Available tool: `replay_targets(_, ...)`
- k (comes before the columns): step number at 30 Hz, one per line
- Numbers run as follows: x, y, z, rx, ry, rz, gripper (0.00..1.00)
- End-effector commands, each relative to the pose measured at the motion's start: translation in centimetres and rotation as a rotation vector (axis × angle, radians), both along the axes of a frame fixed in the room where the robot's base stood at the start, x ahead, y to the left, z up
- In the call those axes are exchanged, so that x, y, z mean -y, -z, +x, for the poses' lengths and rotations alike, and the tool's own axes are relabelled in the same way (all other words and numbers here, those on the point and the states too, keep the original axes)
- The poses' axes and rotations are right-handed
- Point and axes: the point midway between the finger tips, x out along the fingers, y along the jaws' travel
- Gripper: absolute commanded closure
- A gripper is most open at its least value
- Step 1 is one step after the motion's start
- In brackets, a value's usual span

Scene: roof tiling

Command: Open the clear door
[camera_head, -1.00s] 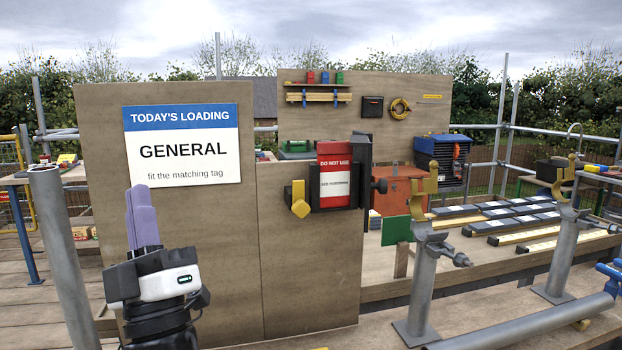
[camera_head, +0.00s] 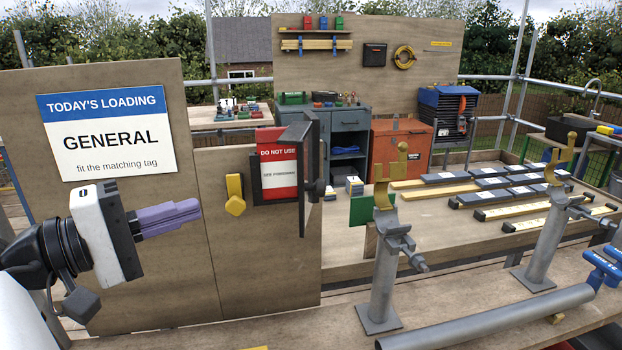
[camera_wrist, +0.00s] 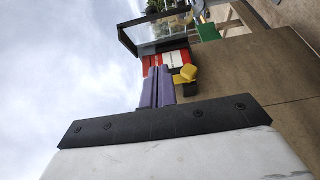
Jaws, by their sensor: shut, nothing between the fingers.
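The clear door (camera_head: 303,205) has a dark frame and stands swung out from the right side of a shallow wall box. The box holds a red and white "DO NOT USE" card (camera_head: 279,178). In the wrist view the door (camera_wrist: 124,42) juts out, with its pane see-through. A yellow turn-handle (camera_head: 235,195) sits on the panel just left of the box. It also shows in the wrist view (camera_wrist: 187,75). My gripper (camera_head: 199,210), with purple fingers, is shut and empty, left of the yellow handle and apart from the door.
A "GENERAL" sign (camera_head: 108,135) is on the panel behind my gripper. A green plate (camera_head: 362,210) and an upright grey post with a yellow hook (camera_head: 384,275) stand to the right. A long grey pipe (camera_head: 490,322) lies in the foreground. Open air lies in front of the panel.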

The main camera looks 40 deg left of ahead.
Motion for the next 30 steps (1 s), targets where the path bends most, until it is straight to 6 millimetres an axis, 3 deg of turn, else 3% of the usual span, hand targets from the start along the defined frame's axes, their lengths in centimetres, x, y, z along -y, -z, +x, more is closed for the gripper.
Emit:
replay_targets(8, 0.6, -0.1, 1.9, -0.004, 0.004, -0.002, 1.0)
replay_targets(20, 3.1, -0.2, 9.9, -0.002, 0.005, -0.001, 1.0)
replay_targets(24, 5.0, -0.1, 10.7, -0.002, 0.003, 0.001, 1.0)
replay_targets(30, 6.3, 0.0, 11.4, -0.001, 0.001, -0.001, 1.0)
